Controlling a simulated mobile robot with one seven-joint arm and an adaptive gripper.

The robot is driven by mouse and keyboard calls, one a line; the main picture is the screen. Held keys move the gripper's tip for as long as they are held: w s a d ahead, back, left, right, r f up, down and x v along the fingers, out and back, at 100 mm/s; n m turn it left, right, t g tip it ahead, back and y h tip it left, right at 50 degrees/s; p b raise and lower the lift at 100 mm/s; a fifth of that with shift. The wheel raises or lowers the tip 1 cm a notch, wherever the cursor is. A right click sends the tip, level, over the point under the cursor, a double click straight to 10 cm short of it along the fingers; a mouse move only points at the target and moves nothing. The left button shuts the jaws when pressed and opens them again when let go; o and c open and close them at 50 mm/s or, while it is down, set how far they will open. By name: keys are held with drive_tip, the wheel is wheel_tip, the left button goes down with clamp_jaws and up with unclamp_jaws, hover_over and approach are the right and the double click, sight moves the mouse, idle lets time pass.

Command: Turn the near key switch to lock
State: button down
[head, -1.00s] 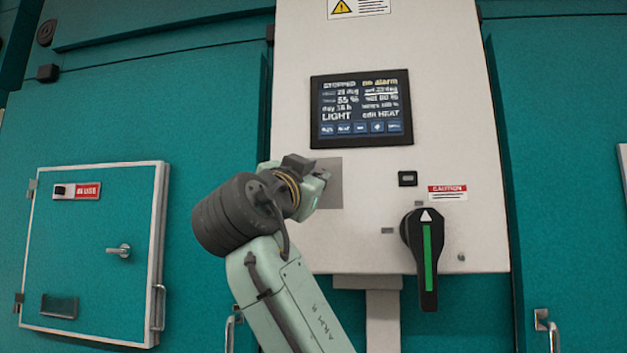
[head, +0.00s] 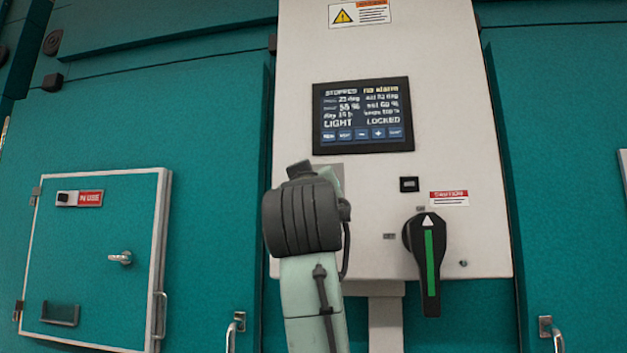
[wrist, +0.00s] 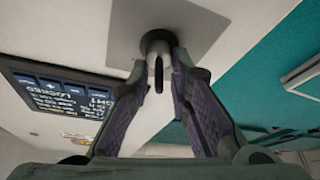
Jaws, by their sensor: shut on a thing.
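The key switch (wrist: 158,45) shows in the wrist view as a dark round collar on a grey plate, with a pale slotted key head in it. My gripper (wrist: 160,78) is shut on the key, one finger on each side of its head. In the head view my arm hides the key switch and the gripper; only part of the grey plate (head: 328,163) shows. The display (head: 363,116) on the white control panel reads "STOPPED", "no alarm", "LIGHT" and "LOCKED". The display also shows in the wrist view (wrist: 60,100).
A black rotary handle with a green stripe (head: 429,262) is on the panel to the right, below a caution label (head: 449,198). A small black socket (head: 409,184) sits under the display. A white-framed door (head: 92,255) is on the teal wall at left.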

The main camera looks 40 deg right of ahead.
drive_tip(key=shift+n+y, duration=0.6)
drive_tip(key=shift+n, duration=0.8)
drive_tip(key=c, duration=1.8)
unclamp_jaws()
drive_tip(key=v, duration=1.2)
drive_tip(key=shift+s+f, duration=0.1)
drive_tip(key=shift+f, duration=0.05)
drive_tip(key=shift+d, duration=0.1)
